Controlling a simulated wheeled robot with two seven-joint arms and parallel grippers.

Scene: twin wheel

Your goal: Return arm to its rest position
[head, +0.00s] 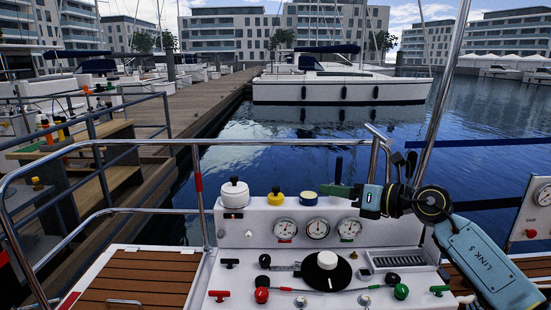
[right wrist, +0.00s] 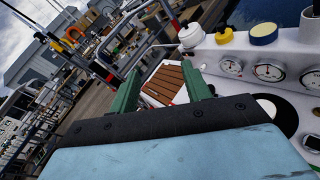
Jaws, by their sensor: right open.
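My right arm (head: 485,262) comes in from the right edge of the head view, with a pale blue link and black joints. My right gripper (head: 338,190) points left above the white console (head: 235,228), just over its gauges. In the right wrist view the two green fingers of the gripper (right wrist: 161,92) stand wide apart with nothing between them. No object is held. My left gripper and left arm do not show in either view.
Below the gripper are several round gauges (head: 317,228), a black dial (head: 327,271) and coloured levers. Metal rails (head: 199,190) frame the console. Water lies beyond.

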